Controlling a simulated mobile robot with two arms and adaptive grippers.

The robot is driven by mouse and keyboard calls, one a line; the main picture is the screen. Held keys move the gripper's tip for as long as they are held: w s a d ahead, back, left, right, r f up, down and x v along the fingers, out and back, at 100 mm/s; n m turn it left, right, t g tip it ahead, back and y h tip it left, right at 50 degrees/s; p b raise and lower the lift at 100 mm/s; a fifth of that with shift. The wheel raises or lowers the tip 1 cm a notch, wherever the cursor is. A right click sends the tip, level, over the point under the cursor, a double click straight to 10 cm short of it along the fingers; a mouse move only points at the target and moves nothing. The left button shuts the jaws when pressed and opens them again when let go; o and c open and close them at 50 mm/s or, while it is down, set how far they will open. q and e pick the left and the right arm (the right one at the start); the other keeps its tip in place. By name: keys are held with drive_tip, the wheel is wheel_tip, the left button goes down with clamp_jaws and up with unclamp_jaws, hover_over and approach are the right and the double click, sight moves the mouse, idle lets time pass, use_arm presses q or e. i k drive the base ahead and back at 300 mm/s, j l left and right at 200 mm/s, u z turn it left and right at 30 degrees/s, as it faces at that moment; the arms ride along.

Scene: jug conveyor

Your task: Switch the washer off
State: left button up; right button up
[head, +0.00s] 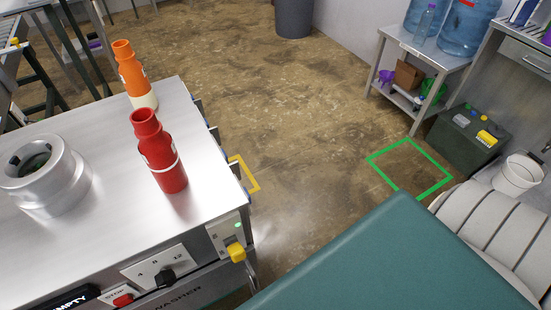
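The washer (112,236) is a steel unit at the left with a flat metal top and "WASHER" lettered on its front. Its front carries a panel with a black dial (165,276) marked 4, 8 and 12. A red button (123,299) sits beside the word STOP. A dark display (72,300) reads "EMPTY", partly cut by the frame edge. At the right front corner, a panel has a yellow switch handle (236,252) and a lit green light (238,225). Neither of my grippers is in view.
On the washer top stand a red bottle (160,155), an orange bottle (133,75) and a round metal fitting (45,175). A teal surface (385,265) fills the lower right. Floor with a green-taped square (410,168) lies clear beyond. A steel shelf (430,58) holds blue jugs.

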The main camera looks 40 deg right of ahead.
sight(236, 253)
drive_tip(key=z, duration=0.55)
drive_tip(key=k+l+z, duration=0.15)
drive_tip(key=k+l, duration=0.35)
